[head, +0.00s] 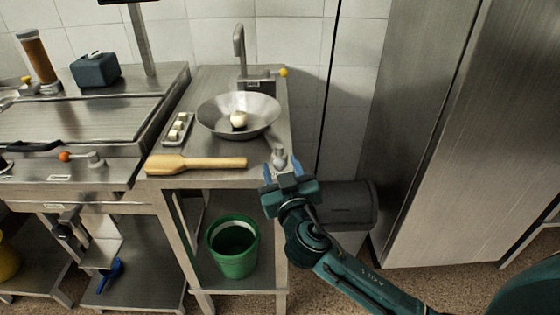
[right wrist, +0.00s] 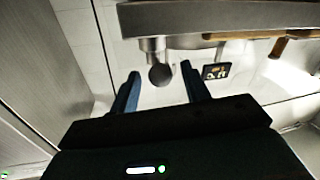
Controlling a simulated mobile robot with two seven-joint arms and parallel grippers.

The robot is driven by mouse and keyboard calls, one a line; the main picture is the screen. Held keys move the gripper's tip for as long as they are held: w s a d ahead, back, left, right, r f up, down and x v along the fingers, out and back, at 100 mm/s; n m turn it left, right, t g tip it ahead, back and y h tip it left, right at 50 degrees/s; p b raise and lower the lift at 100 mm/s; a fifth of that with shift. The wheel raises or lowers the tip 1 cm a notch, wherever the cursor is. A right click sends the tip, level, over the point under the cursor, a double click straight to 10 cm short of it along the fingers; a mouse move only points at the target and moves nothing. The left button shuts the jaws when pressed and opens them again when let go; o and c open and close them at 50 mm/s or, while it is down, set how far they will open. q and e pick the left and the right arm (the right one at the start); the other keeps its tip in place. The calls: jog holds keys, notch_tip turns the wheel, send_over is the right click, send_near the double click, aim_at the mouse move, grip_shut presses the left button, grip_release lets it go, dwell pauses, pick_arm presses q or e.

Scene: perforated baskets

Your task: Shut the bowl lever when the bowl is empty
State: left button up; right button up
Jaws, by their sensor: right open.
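A wide metal bowl (head: 209,118) sits in the counter below the tap. A pale round item (head: 238,118) lies in it, so the bowl is not empty. A grey knob (head: 279,156) stands at the counter's front right corner; it seems to show in the right wrist view as a dark round end on a metal stem (right wrist: 160,76). I cannot tell for sure if it is the bowl lever. My right gripper (head: 281,168) is open and empty, its fingers on either side of the knob in the picture. Contact is not clear. My left gripper is out of view.
A wooden paddle (head: 205,163) lies along the counter's front edge, beside a small tray of pale cubes (head: 167,141). A tap (head: 239,47) and a yellow knob (head: 283,72) are behind the bowl. A green bucket (head: 232,258) stands below. A tall metal cabinet (head: 450,150) bounds the right.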

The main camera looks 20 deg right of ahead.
jog(key=shift+w+d, duration=0.1)
jog(key=shift+w, duration=0.85)
grip_shut()
